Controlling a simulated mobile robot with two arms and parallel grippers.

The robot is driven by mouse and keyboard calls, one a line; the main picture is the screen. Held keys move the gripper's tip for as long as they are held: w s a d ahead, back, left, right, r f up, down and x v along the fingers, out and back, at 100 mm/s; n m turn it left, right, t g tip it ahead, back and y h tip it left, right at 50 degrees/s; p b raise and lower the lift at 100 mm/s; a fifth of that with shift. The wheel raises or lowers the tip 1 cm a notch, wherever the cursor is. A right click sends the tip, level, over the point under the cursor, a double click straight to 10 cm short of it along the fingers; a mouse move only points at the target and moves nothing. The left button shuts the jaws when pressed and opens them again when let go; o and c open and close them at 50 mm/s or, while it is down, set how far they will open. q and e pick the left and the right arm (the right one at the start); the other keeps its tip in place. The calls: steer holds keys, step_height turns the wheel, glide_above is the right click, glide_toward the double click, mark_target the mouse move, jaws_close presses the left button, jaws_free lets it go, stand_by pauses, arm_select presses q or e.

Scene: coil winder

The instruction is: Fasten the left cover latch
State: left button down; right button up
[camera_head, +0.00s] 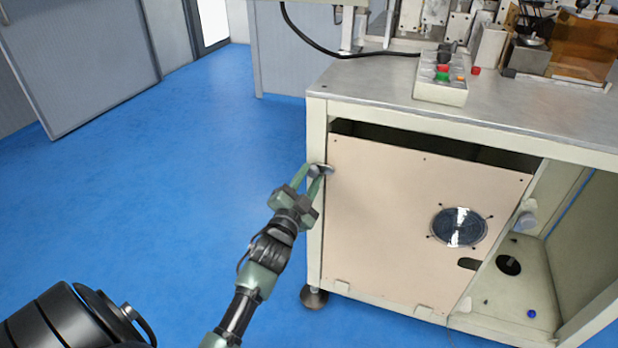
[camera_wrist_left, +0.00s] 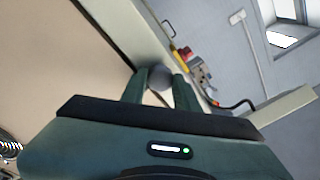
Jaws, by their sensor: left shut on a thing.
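The beige cover panel (camera_head: 415,215) stands in the front of the machine cabinet, with a dark gap above its top edge. The left cover latch (camera_head: 326,169), a small rounded grey knob, sits at the panel's upper left edge by the cabinet post. My left gripper (camera_head: 316,170) is shut on this latch. In the left wrist view the latch (camera_wrist_left: 160,77) shows between the two green fingers (camera_wrist_left: 159,85). The fingers hide part of it, and its exact turn cannot be told. A second knob (camera_head: 525,221) is at the panel's right side. My right gripper is not in view.
A control box (camera_head: 441,90) with red and green buttons stands on the metal worktop (camera_head: 380,85) above. The cabinet is open at the right of the panel (camera_head: 560,240). The blue floor (camera_head: 170,170) to the left is clear.

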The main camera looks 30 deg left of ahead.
arm_select(q)
steer(key=c, duration=1.1)
jaws_free()
steer(key=shift+o, duration=0.2)
steer(key=shift+s+d+f, duration=0.1)
steer(key=shift+s+f, duration=0.05)
steer(key=shift+s, duration=0.4)
steer(key=r+v, duration=0.1)
steer(key=v, duration=0.5)
steer(key=shift+s+f+p, duration=0.3)
steer(key=shift+s+f, duration=0.05)
steer(key=shift+f, duration=0.1)
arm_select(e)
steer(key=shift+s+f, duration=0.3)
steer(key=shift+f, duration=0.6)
arm_select(q)
steer(key=shift+d, duration=0.1)
